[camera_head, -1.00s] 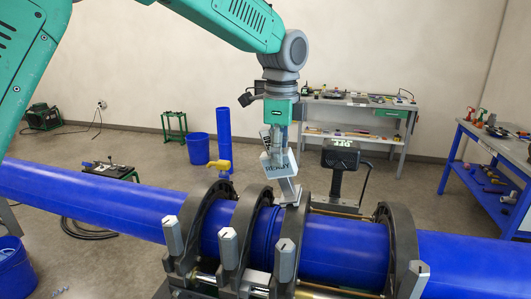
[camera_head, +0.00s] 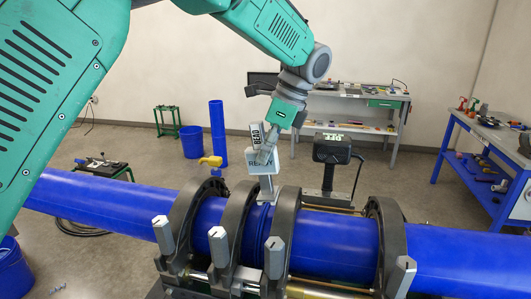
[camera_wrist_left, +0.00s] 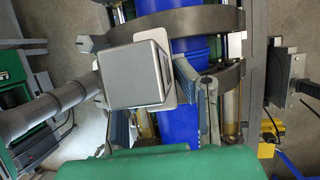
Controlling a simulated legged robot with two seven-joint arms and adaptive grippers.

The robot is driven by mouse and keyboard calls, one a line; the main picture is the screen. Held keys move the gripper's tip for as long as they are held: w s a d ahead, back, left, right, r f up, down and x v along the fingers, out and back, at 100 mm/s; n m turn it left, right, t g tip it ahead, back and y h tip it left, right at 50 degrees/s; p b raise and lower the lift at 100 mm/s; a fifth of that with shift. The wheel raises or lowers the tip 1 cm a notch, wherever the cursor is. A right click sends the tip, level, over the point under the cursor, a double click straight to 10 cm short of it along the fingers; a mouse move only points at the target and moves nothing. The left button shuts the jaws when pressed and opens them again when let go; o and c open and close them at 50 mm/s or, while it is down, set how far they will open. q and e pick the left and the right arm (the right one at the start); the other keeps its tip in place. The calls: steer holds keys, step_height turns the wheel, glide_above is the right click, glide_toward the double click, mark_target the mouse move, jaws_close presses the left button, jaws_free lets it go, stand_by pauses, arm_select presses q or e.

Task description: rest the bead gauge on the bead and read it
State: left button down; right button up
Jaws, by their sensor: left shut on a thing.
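The bead gauge (camera_head: 261,166), a light grey box with lettering, stands above the blue pipe (camera_head: 325,249) between two dark clamp rings. My left gripper (camera_head: 268,146) is shut on it from above. Its narrow foot (camera_head: 267,190) reaches down to the pipe near the bead (camera_head: 266,230), a blue ridge around the pipe. Whether the foot touches the bead is hard to tell. In the left wrist view the gauge (camera_wrist_left: 135,75) appears as a grey square top, hiding part of the pipe and the contact below. The gauge's reading is too small to make out. My right gripper is out of view.
Dark clamp rings (camera_head: 385,235) with grey posts flank the pipe. A black display unit (camera_head: 332,151) on a stand rises behind it. A yellow handle (camera_head: 211,161) shows left of the gauge. Benches stand at the back (camera_head: 355,105) and right (camera_head: 470,172).

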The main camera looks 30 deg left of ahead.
arm_select(q)
steer(key=shift+a, duration=0.2)
steer(key=shift+w+a+f, duration=0.1)
steer(key=shift+a, duration=0.55)
steer(key=shift+w+a+f, duration=0.1)
steer(key=shift+a, duration=0.55)
steer(key=shift+d+r, duration=0.25)
steer(key=shift+d, duration=0.35)
steer(key=shift+a+f, duration=0.1)
steer(key=shift+a, duration=0.25)
steer(key=shift+a+y, duration=0.2)
steer(key=shift+y, duration=0.7)
steer(key=shift+w+d, duration=0.1)
steer(key=shift+d, duration=0.35)
steer(key=shift+a, duration=0.1)
